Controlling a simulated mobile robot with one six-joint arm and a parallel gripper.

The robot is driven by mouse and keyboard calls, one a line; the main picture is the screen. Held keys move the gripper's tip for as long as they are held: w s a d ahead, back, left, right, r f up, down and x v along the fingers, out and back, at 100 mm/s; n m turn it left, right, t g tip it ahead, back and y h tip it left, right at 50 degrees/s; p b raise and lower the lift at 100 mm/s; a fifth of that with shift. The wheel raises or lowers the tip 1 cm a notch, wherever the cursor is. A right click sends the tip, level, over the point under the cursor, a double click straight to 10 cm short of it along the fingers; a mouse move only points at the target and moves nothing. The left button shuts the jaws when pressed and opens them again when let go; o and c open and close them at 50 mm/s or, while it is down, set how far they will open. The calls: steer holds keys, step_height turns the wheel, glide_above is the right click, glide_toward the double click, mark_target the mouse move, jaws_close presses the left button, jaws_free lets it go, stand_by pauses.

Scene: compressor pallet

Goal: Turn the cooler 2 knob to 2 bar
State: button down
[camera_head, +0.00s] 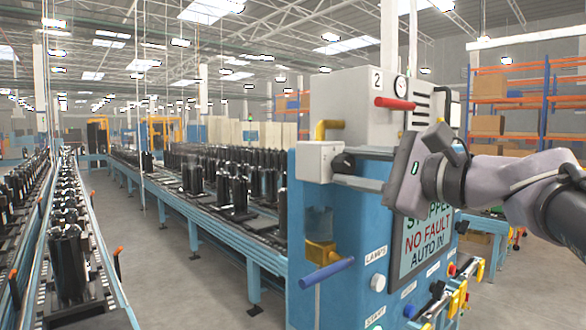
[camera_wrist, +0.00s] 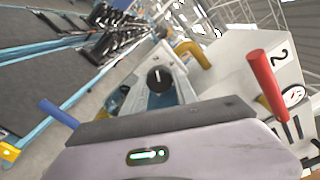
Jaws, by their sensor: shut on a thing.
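The white cooler 2 unit (camera_head: 362,105), marked with a 2, stands on a blue cabinet. A small light-grey box (camera_head: 316,163) on its left side carries the black round knob (camera_head: 343,162). My gripper (camera_head: 341,174) reaches in from the right, its fingers shut on the knob. In the wrist view the knob (camera_wrist: 160,79) faces me with a white mark near its top, and my gripper (camera_wrist: 160,92) has its fingers around it.
A red lever (camera_head: 395,103) and a yellow pipe (camera_head: 328,127) stick out above the knob. A blue-handled lever (camera_head: 327,273) juts out below. A screen (camera_head: 420,245) reading NO FAULT and several buttons are on the cabinet. Conveyors with black parts run to the left.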

steer(key=c, duration=1)
jaws_free()
steer(key=shift+o, duration=0.2)
steer(key=shift+s, duration=0.1)
steer(key=b+v, duration=0.2)
steer(key=v, duration=1.5)
steer(key=shift+s, duration=0.15)
steer(key=shift+d, duration=0.1)
